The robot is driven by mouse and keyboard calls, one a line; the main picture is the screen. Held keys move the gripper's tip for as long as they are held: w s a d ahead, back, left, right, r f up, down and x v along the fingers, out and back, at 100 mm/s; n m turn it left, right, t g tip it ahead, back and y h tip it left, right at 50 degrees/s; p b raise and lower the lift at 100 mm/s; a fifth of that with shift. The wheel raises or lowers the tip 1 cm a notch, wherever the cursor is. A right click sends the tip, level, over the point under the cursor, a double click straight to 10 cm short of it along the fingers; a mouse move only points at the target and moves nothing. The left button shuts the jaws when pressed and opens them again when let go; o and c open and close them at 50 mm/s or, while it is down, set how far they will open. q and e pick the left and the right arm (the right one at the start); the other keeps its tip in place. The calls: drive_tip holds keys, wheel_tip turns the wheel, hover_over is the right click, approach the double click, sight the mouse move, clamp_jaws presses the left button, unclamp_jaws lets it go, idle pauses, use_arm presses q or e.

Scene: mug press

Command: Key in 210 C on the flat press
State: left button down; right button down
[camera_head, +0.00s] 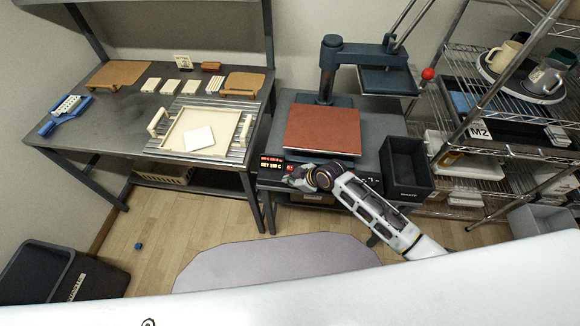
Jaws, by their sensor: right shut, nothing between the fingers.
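The flat press (328,60) stands on a dark stand, with its upper plate swung to the right, clear of the reddish-brown lower pad (320,130). A small black display with red digits (271,164) is on its front left. A lower line seems to read SET and a number with C; the digits are too small to be sure. My right gripper (291,179) is shut and empty at the press front, just right of and below the display. It covers part of the panel, so I cannot see the keys or tell if it touches them. My left gripper is out of view.
A black bin (405,166) sits right of the press pad. A red-knobbed lever (428,74) rises behind it. A wire rack with mugs (503,54) is at the right. The left bench (115,124) holds a cream tray (232,117) and boards. A grey mat (275,262) lies on the floor.

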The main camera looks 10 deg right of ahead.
drive_tip(key=w+r+n, duration=0.1)
drive_tip(key=w+a+r+n, duration=0.1)
drive_tip(key=r, duration=0.1)
drive_tip(key=w+r+n+y, duration=0.1)
drive_tip(key=r, duration=0.1)
drive_tip(key=shift+w+a+n+p, duration=0.25)
drive_tip(key=shift+w+n+p, duration=0.15)
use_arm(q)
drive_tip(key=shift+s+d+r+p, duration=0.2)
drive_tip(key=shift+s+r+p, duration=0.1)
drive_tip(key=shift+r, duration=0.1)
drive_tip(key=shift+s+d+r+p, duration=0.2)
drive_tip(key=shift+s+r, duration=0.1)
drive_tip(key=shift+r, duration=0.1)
use_arm(e)
drive_tip(key=w+d+r+n+y, duration=0.1)
drive_tip(key=w+r+n, duration=0.2)
drive_tip(key=w+r, duration=0.1)
drive_tip(key=shift+d+r, duration=0.3)
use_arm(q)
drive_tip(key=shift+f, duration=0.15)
use_arm(e)
drive_tip(key=shift+f, duration=0.2)
